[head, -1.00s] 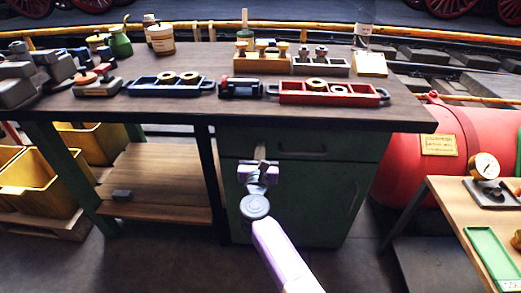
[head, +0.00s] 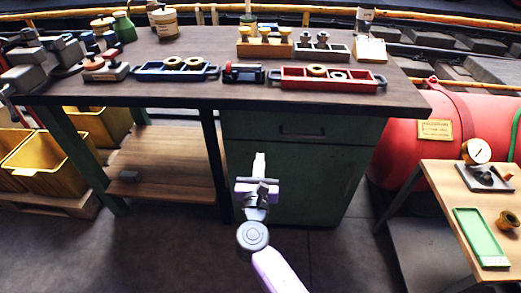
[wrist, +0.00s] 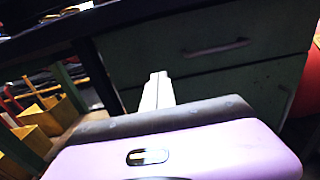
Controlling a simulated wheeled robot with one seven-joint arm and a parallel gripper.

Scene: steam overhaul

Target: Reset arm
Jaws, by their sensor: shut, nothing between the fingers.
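My gripper (head: 259,163) is in front of the green cabinet under the workbench, below the level of the bench top, with its fingers pointing toward the cabinet. The fingers are together and empty. In the wrist view the white fingertips (wrist: 157,88) show close together beyond the purple and grey gripper body. Nothing is held between them.
The dark workbench (head: 215,92) carries a blue tray (head: 148,71), a red tray (head: 300,84) and other parts. The green cabinet (head: 295,170) stands behind my gripper. A red tank (head: 400,150) and a small side table (head: 440,185) stand at right. Yellow bins (head: 50,155) are at left.

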